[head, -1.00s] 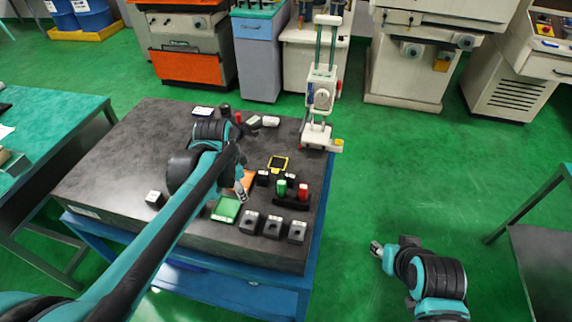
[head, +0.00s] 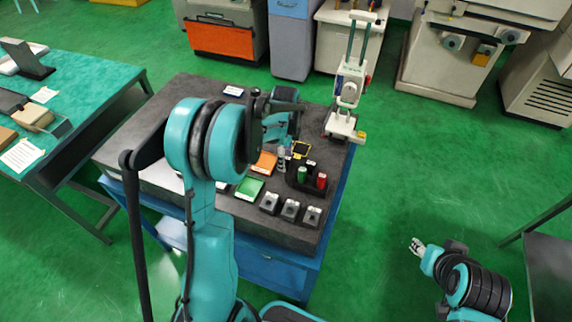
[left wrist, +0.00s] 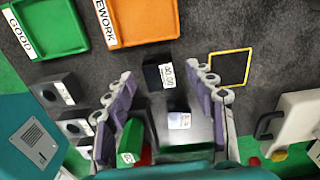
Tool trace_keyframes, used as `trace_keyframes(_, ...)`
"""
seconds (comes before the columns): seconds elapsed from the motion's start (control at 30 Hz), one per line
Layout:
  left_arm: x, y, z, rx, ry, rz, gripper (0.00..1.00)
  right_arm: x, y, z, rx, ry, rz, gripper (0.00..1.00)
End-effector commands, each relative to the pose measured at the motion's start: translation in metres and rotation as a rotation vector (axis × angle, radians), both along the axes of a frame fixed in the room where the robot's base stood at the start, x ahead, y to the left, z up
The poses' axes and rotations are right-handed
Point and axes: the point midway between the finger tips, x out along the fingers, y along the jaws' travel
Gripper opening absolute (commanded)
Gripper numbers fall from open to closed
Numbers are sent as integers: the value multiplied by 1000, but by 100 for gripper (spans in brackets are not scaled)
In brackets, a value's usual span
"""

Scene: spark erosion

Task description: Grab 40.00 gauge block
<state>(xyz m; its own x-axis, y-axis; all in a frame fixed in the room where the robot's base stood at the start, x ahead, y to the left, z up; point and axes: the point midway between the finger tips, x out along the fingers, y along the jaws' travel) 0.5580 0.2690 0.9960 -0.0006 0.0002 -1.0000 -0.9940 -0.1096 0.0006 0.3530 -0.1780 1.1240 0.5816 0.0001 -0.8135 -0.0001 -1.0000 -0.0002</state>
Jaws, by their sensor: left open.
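The gauge block is a small dark block with a white label, seemingly reading 40.00 (left wrist: 158,77), in the left wrist view. It stands on the dark plate (left wrist: 270,30) between and just beyond my left gripper's fingertips. My left gripper (left wrist: 159,74) is open, with a finger on each side of the block, and no contact is visible. In the head view, my left gripper (head: 284,157) is small and partly covered by my arm, and I cannot make out the block clearly. My right gripper (head: 417,246) is over the floor at the right, too small to judge.
A green GOOD tray (head: 250,188) and an orange REWORK tray (head: 265,163) lie nearby. A yellow-outlined square (left wrist: 231,68) is right of the block. A holder with green (head: 302,174) and red (head: 321,180) cylinders, grey blocks (head: 290,209) and a measuring stand (head: 347,90) are close.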

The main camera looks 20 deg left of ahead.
Motion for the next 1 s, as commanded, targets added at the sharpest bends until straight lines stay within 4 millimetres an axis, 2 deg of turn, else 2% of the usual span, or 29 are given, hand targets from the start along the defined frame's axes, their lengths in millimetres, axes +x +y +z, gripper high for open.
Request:
trace_keyframes(0.1,1,0,-15,0,0,1,55,0,0,-4,0,0,0,40)
trace_keyframes(0.37,0,0,-17,0,0,2,55,0,0,-4,0,0,0,40)
trace_keyframes(0.4,0,0,-17,0,0,2,50,0,0,-4,0,0,0,40)
trace_keyframes(0.6,0,0,-17,0,0,2,0,0,0,-4,0,0,0,40)
trace_keyframes(0.87,0,0,-16,0,0,2,0,0,0,-3,0,0,0,40)
trace_keyframes(1.0,0,0,-5,0,-1,2,0,0,0,0,0,0,0,40)
